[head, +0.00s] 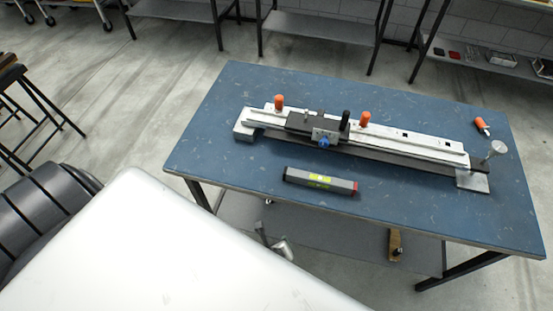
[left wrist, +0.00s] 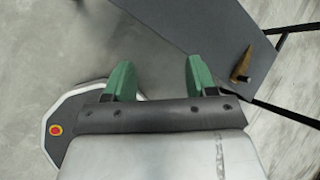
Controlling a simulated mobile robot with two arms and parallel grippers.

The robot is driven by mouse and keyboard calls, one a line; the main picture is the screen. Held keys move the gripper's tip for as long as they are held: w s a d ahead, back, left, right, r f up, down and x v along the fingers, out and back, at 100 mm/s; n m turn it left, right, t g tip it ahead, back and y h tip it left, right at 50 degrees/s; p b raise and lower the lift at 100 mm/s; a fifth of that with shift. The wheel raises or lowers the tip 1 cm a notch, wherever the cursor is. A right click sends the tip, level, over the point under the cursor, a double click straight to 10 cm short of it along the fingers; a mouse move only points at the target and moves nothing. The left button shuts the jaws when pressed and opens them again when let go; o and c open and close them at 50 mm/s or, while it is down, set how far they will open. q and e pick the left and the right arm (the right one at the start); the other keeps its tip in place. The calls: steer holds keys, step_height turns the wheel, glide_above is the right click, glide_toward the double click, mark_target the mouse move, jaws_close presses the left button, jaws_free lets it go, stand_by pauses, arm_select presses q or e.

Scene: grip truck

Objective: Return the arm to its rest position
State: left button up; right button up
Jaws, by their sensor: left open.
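My left gripper (left wrist: 158,78) shows in the left wrist view with its two green fingers apart and nothing between them. Grey floor lies beyond the fingers. In the head view neither gripper can be seen; a large pale surface and a dark ribbed part, which look like parts of my own arm, fill the lower left. The blue-topped table (head: 230,100) stands beyond them, with no gripper over its top.
A long metal rail fixture (head: 415,148) with orange knobs lies on the table. A spirit level (head: 320,180) and an orange-handled tool (head: 482,126) lie near it. The lower shelf (head: 350,245) holds a wooden-handled item (head: 394,243). Stools (head: 35,105) stand left.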

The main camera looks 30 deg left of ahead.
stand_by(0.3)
arm_select(q)
steer(key=s+a+f+n+g+h, duration=0.1)
steer(key=s+a+f+n+g, duration=0.2)
steer(key=s+f+n, duration=0.5)
steer(key=s+a+f+n+g+h, duration=0.2)
steer(key=s+f+n, duration=0.6)
steer(key=s+n, duration=0.6)
steer(key=shift+s+a+f+g+b, duration=0.25)
steer(key=shift+s+a+g+b, duration=0.2)
steer(key=shift+s+a, duration=0.65)
steer(key=shift+s+d, duration=0.1)
steer(key=shift+d, duration=0.05)
steer(key=shift+c, duration=0.2)
